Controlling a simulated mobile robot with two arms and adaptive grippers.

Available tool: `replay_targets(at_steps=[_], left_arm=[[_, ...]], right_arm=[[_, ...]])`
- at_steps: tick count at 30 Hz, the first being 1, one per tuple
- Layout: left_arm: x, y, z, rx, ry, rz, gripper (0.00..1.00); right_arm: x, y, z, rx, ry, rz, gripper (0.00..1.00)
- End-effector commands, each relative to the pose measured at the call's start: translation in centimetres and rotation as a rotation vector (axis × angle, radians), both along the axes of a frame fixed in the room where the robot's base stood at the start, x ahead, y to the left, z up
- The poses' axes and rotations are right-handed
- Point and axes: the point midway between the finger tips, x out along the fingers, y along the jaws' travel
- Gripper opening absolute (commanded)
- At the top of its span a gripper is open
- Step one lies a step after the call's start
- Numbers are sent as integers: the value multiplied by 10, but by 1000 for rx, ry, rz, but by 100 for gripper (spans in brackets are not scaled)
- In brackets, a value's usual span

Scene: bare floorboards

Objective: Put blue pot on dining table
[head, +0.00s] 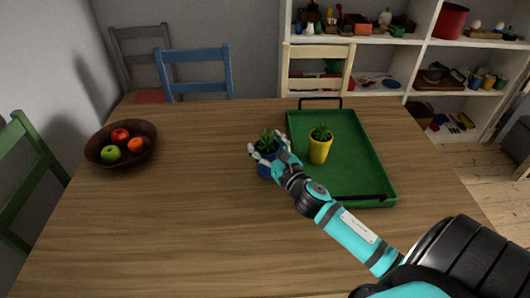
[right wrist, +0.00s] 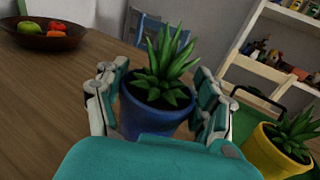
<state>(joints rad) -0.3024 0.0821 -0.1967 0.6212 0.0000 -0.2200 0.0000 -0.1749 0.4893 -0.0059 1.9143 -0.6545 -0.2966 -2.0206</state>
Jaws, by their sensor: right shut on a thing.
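The blue pot (right wrist: 150,118) holds a spiky green plant and stands upright between the fingers of my right gripper (right wrist: 158,105). In the head view the blue pot (head: 264,171) is at the middle of the dining table (head: 180,220), just left of the green tray, partly hidden by my right gripper (head: 268,158). The gripper is shut on the pot. I cannot tell whether the pot's base touches the tabletop. My left gripper is not in view.
A green tray (head: 355,180) with dark handles lies right of the pot and carries a yellow pot (head: 319,152) with a plant. A brown fruit bowl (head: 122,158) stands at the left. Chairs surround the table. The front and left middle of the table are clear.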

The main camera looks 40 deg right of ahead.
Motion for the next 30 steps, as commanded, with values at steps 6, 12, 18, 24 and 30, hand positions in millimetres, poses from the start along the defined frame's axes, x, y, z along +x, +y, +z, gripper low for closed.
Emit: replay_targets(at_steps=[6, 12, 18, 24, 30], left_arm=[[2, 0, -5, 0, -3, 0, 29], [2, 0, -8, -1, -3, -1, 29], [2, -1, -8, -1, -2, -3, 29], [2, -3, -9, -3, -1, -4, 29], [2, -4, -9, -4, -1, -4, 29]], right_arm=[[6, 1, -17, 5, -1, -1, 17], [6, 1, -35, 2, -2, 1, 17], [6, 1, -34, 0, -3, 3, 17], [5, 1, -38, 0, 1, 2, 76], [5, 1, -38, 0, 1, 2, 94]])
